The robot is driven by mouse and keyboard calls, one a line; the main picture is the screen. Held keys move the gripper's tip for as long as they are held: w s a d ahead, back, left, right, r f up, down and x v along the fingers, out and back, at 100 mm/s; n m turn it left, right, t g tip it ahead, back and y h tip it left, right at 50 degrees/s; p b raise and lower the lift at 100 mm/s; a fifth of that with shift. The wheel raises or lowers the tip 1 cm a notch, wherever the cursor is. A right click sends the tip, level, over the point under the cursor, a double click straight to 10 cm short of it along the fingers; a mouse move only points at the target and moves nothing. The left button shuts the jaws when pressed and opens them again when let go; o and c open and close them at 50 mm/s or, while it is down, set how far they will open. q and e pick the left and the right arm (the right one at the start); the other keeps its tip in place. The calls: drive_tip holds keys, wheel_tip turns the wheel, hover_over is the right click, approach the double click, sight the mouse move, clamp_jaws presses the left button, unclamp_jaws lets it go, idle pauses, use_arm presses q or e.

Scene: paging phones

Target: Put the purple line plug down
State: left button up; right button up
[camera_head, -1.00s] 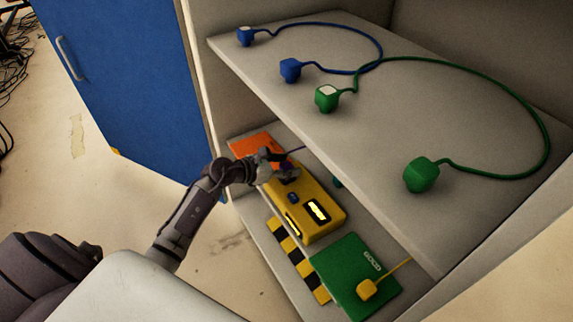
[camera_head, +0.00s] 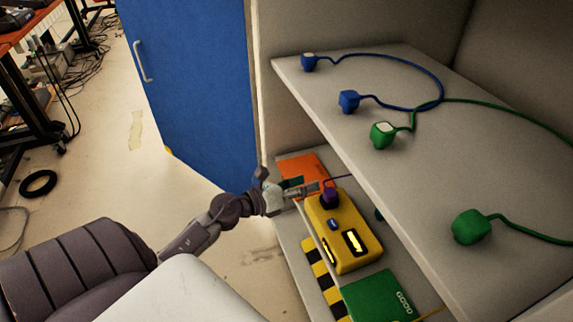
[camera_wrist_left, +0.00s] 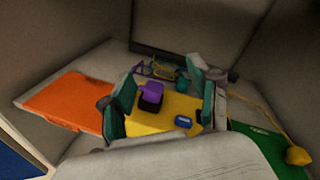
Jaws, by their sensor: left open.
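The purple line plug (camera_head: 329,194) stands on the top of the yellow box (camera_head: 352,228) on the lower shelf, at the box's far left end. It also shows in the left wrist view (camera_wrist_left: 151,92), on a dark socket-like spot on the yellow box. My left gripper (camera_head: 303,189) is beside the plug on its left in the head view. In the left wrist view its open fingers (camera_wrist_left: 165,107) stand on both sides of the plug, with gaps between. My right gripper is not in view.
An orange mat (camera_head: 301,166) and a green mat (camera_head: 377,298) lie either side of the yellow box. The upper shelf (camera_head: 400,165) overhangs it, carrying blue plugs (camera_head: 348,101) and green plugs (camera_head: 471,227) with cords. A blue door (camera_head: 195,90) stands open at left.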

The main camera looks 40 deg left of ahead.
use_arm(q)
drive_tip(key=s+a+f+n+g+y, duration=0.1)
drive_tip(key=s+f+n+y, duration=0.35)
drive_tip(key=n, duration=0.65)
drive_tip(key=s+a+f+n+g+y, duration=0.1)
drive_tip(key=f+n+g+y, duration=0.1)
drive_tip(key=f+n+y, duration=0.75)
drive_tip(key=s+d+f+n+g+h, duration=0.4)
drive_tip(key=s+d+f+n+g, duration=0.1)
drive_tip(key=s+d+f+n, duration=0.1)
drive_tip(key=s+d+f+n+g+h, duration=0.4)
drive_tip(key=s+d, duration=0.4)
drive_tip(key=s, duration=0.3)
drive_tip(key=shift+s+d+f+n+g, duration=0.15)
drive_tip(key=shift+s+f+n+g, duration=0.2)
drive_tip(key=shift+f+n, duration=0.55)
drive_tip(key=shift+w, duration=0.1)
